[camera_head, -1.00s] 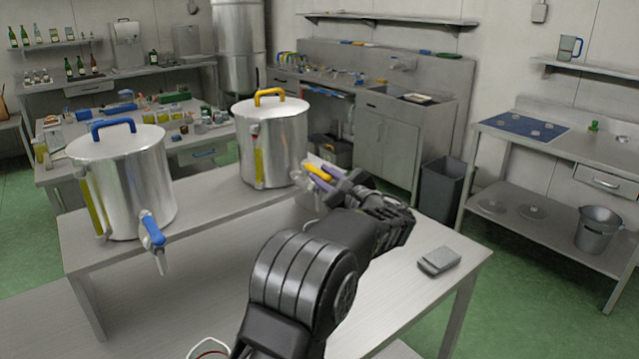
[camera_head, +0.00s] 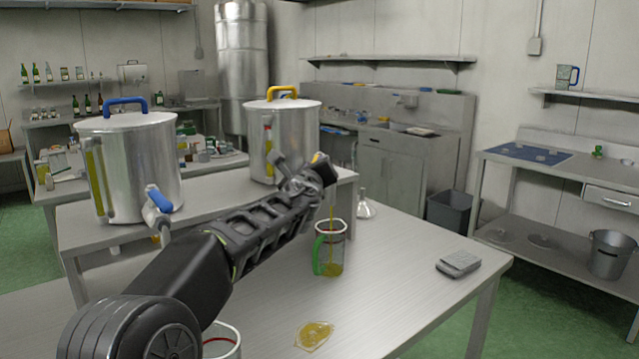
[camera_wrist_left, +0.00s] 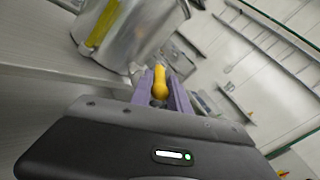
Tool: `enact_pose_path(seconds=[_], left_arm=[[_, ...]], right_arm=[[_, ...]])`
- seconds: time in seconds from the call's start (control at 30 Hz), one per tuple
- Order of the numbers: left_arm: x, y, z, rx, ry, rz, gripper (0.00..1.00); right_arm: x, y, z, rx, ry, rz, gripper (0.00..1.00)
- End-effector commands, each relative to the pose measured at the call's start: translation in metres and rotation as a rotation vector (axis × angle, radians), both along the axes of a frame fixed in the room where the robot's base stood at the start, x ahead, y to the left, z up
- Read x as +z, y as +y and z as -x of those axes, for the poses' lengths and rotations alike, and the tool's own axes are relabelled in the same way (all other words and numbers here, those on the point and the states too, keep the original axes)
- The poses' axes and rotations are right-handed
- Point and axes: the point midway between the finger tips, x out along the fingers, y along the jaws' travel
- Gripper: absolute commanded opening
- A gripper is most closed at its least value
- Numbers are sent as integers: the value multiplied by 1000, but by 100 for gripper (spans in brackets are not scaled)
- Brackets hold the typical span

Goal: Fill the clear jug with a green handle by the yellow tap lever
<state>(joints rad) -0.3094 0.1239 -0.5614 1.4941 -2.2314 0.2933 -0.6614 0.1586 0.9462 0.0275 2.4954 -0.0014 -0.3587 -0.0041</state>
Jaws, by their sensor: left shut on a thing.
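The clear jug with a green handle (camera_head: 329,256) stands upright on the table below the tap of the yellow-handled steel tank (camera_head: 282,142). A thin golden stream falls into it, and some golden liquid lies in its bottom. My left gripper (camera_head: 320,165) is at that tank's tap; in the head view its fingers are mostly hidden by my arm. In the left wrist view the purple fingers are shut on the yellow tap lever (camera_wrist_left: 160,84). My right gripper is not in view.
A blue-handled tank (camera_head: 135,165) with a blue tap lever stands at left on the raised shelf. A funnel (camera_head: 365,207), a grey box-like item (camera_head: 459,264) and a yellow patch (camera_head: 314,335) are on the table. A red-rimmed container (camera_head: 222,341) is partly hidden in front.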

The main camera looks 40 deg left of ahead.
Motion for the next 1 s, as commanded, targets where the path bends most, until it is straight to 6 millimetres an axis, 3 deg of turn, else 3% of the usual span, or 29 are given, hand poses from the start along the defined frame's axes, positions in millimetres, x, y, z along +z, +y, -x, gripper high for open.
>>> enact_pose_path(seconds=[0.47, 0.5, 0.67, 1.0], left_arm=[[0, 2, 1, -21, 2, 1, 0], [0, 2, 1, -21, 2, 1, 24], [0, 2, 1, -21, 2, 1, 37], [0, 1, 3, -21, 0, 2, 39]], right_arm=[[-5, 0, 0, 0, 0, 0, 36], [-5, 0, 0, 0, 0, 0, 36], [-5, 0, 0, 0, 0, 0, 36], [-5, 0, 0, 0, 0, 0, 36]])
